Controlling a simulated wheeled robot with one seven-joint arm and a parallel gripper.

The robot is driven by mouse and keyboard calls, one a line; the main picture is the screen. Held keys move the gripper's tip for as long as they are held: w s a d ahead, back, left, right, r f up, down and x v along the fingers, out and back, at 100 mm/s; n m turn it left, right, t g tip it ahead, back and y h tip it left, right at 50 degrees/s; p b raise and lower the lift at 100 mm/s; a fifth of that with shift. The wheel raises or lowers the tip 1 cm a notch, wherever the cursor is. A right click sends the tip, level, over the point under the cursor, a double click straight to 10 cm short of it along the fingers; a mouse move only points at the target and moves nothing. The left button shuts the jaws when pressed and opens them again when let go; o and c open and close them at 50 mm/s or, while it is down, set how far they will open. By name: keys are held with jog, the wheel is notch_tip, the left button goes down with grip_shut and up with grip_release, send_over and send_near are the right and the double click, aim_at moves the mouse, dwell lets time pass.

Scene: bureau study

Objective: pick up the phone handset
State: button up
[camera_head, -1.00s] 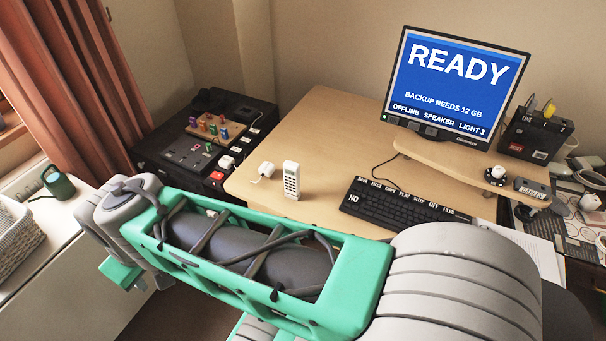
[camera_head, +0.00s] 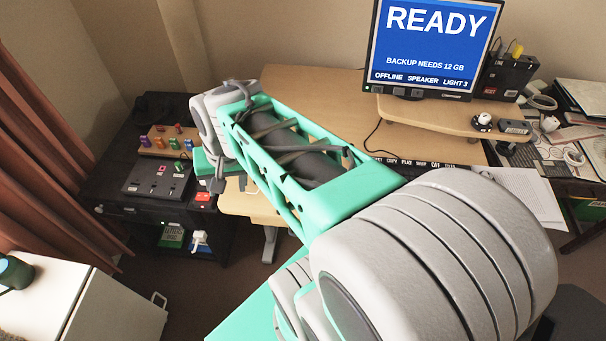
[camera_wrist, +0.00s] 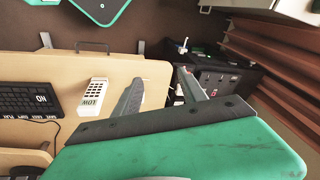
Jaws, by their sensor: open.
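The phone handset (camera_wrist: 95,97), white with a dark keypad, is on the wooden desk (camera_wrist: 120,68) in the wrist view. In the head view my arm hides it. My gripper (camera_wrist: 160,77) is open, its two grey fingers apart and empty. In the wrist view the handset lies left of the left finger, outside the jaws, with a gap of bare desk between them.
The black keyboard (camera_wrist: 28,99) lies left of the handset in the wrist view. A black cabinet (camera_head: 150,205) with a control panel stands left of the desk. The monitor (camera_head: 432,50) and its shelf (camera_head: 450,112) stand at the back.

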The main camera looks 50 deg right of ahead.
jog(key=s+d+f+m, duration=0.1)
jog(key=d+f+m, duration=0.1)
jog(key=d+m, duration=0.5)
jog(key=s+d+f+m+y+p, duration=0.1)
jog(key=d+f+m, duration=0.2)
jog(key=d+m, duration=0.4)
jog(key=s+d+f+m+y+p, duration=0.1)
jog(key=s+d+f+m, duration=0.1)
jog(key=d+m, duration=0.5)
jog(key=shift+f+m+t, duration=0.3)
jog(key=shift+t, duration=0.1)
jog(key=shift+y, duration=0.3)
jog(key=x, duration=0.7)
jog(key=shift+w+a+f, duration=0.15)
jog(key=shift+f, duration=0.2)
grip_shut()
